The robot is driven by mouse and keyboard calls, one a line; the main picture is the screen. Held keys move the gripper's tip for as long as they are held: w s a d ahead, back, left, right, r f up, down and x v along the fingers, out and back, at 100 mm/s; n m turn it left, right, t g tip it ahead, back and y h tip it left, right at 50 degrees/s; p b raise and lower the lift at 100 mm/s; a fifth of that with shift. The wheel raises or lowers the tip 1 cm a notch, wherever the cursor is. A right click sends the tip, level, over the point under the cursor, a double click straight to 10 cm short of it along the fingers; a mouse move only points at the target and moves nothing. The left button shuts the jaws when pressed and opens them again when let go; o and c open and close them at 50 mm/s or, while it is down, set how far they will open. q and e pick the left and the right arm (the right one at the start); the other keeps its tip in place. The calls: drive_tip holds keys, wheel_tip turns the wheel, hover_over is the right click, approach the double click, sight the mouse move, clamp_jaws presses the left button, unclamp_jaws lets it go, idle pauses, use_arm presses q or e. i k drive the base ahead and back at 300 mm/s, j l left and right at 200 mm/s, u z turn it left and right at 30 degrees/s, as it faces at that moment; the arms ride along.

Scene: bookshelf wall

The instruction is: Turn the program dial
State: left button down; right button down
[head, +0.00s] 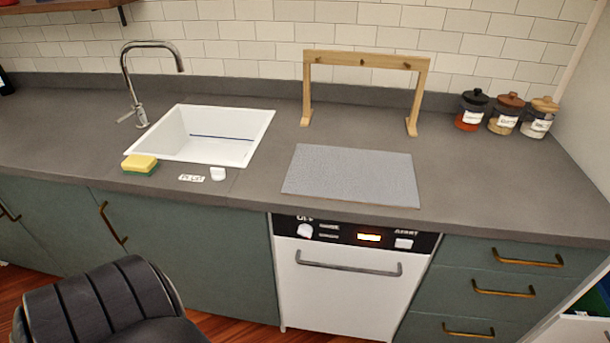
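The program dial (305,231) is a small round white knob on the left part of the dishwasher's black control panel (341,234). Small white markings sit above and beside it, with "OFF" above; its exact pointing direction is too small to tell. An orange lit display (369,237) and a white start button (404,243) are to its right on the panel. The white dishwasher door (340,300) below is shut and has a grey bar handle (348,264). Neither of my grippers is in view, and nothing touches the dial.
The grey countertop (460,190) overhangs just above the panel. On it are a grey mat (352,174), a wooden frame (366,61), a white sink (215,137), a sponge (139,164) and jars (506,114). A black ribbed seat-like shape (100,305) stands at lower left.

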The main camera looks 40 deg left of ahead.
sight(305, 230)
drive_tip(key=u, duration=1)
